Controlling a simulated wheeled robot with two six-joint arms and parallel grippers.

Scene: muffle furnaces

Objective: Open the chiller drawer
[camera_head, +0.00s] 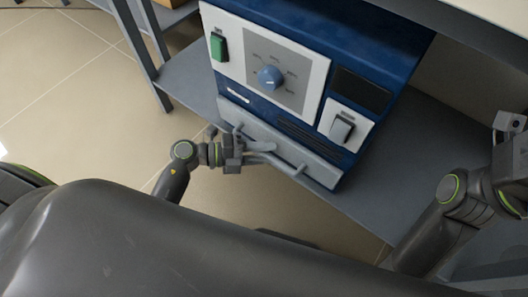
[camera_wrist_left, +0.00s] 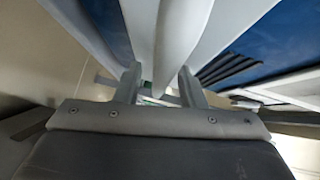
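The chiller (camera_head: 320,75) is a blue box with a white control panel. Its grey drawer (camera_head: 318,168) is at the bottom front and looks shut, with a bar handle (camera_head: 289,168) across it. My left gripper (camera_head: 262,151) is at the handle, its fingers pointing at the drawer front. In the left wrist view, the handle (camera_wrist_left: 181,35) runs between the two fingers (camera_wrist_left: 160,88), which stand apart; a narrow gap seems to show beside the bar. My right gripper (camera_head: 508,125) is at the right edge, partly cut off, away from the chiller; its fingers are unclear.
The chiller stands on a grey shelf (camera_head: 190,78) with a metal leg (camera_head: 138,45) at its left. Tiled floor (camera_head: 70,110) is clear at the left.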

